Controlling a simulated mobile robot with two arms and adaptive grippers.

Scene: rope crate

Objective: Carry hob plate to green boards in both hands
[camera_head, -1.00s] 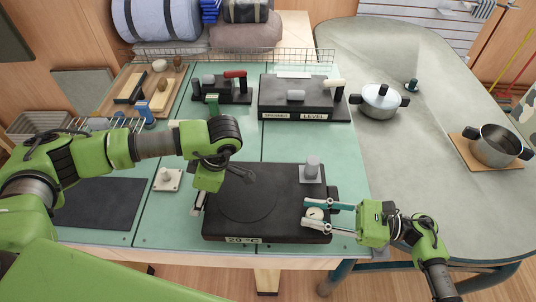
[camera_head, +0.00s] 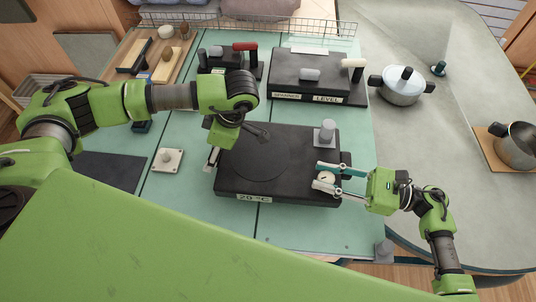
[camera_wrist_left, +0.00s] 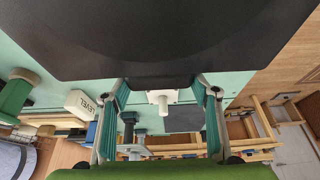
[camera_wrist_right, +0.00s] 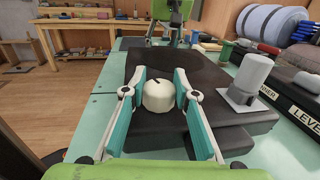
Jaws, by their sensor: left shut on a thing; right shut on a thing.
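The hob plate (camera_head: 270,165), a flat black slab with a ring mark and a "20 °C" label, is level over the green boards (camera_head: 310,228). My left gripper (camera_head: 212,158) is shut on its left edge; its fingertips are largely hidden by the arm in the head view. In the left wrist view the plate (camera_wrist_left: 160,35) fills the top, with its edge tab between the fingers (camera_wrist_left: 162,88). My right gripper (camera_head: 322,177) is shut at the right edge, its fingers on either side of a white knob (camera_wrist_right: 158,95). I cannot tell whether the plate touches the boards.
A black block labelled "LEVEL" (camera_head: 320,88) stands close behind the plate. A grey cylinder on a square base (camera_head: 325,133) is at the plate's back right corner. A white knobbed square (camera_head: 168,160) lies left. A lidded pot (camera_head: 402,86) stands right. Board is bare in front.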

